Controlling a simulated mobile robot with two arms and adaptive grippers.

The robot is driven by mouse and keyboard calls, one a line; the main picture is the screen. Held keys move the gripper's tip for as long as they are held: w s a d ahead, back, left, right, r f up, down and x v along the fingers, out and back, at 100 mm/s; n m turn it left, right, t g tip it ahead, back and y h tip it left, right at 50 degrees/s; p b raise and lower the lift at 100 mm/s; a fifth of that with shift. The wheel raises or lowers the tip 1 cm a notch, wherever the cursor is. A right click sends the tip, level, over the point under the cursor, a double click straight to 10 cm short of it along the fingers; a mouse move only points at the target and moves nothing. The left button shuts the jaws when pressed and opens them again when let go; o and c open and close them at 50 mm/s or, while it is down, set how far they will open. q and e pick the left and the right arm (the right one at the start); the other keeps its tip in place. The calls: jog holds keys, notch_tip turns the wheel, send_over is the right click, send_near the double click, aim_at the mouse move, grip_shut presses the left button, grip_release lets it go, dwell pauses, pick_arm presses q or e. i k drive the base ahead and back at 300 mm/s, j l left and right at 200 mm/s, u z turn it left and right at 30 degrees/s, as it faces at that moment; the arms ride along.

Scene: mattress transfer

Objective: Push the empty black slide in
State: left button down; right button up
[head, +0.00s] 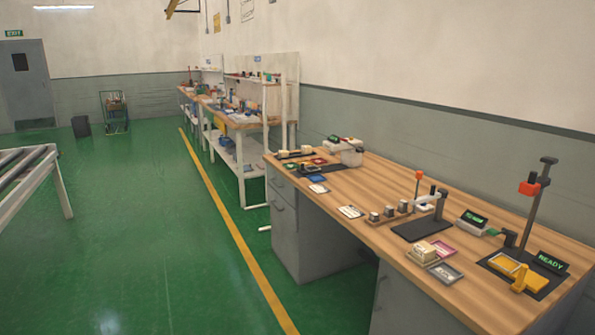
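No gripper of mine is in view. On the wooden workbench (470,204) at the right, a dark flat plate (413,231) lies bare in front of a small grey press-like device (432,200). Farther right, another dark base (497,270) carries yellow parts (520,273) beside a tall dark post with a red-orange head (529,188). I cannot tell which dark piece is the black slide, or whether it is pulled out.
A display reading READY (552,262) stands at the bench's right. Stacked light blocks (424,254) and a grey-framed tray (446,273) lie near its front edge. Grey cabinets (298,225) support the bench. Green floor (150,240) is open to the left, before a roller conveyor (30,180).

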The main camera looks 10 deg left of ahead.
aim_at(311, 169)
jog(key=u, duration=0.15)
jog(key=z, duration=0.35)
jog(key=i+j+z, duration=0.75)
jog(key=j, duration=0.3)
jog(key=i, duration=0.05)
